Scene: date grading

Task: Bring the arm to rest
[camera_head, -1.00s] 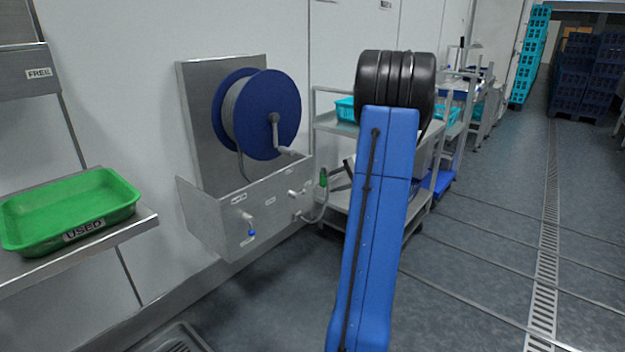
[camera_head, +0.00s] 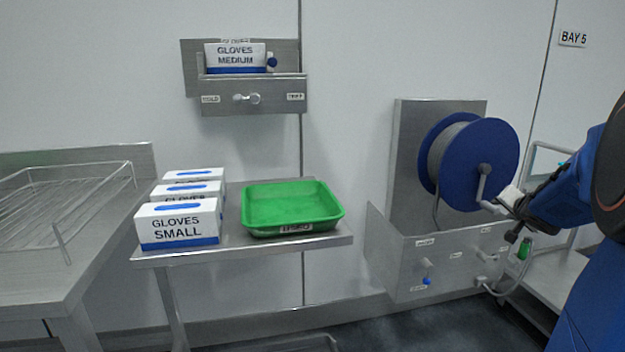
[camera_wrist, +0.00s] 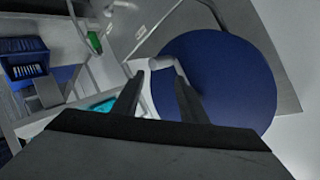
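My blue arm (camera_head: 590,200) comes in from the right edge of the head view, with its gripper (camera_head: 511,218) just right of the hose reel's crank.
A green tray (camera_head: 335,212) and glove boxes (camera_head: 178,241) sit on a steel shelf to the left. Another glove box (camera_head: 236,70) is in a wall holder above. A grey trolley (camera_head: 550,275) stands behind my arm. A steel valve box (camera_head: 395,262) is under the reel.

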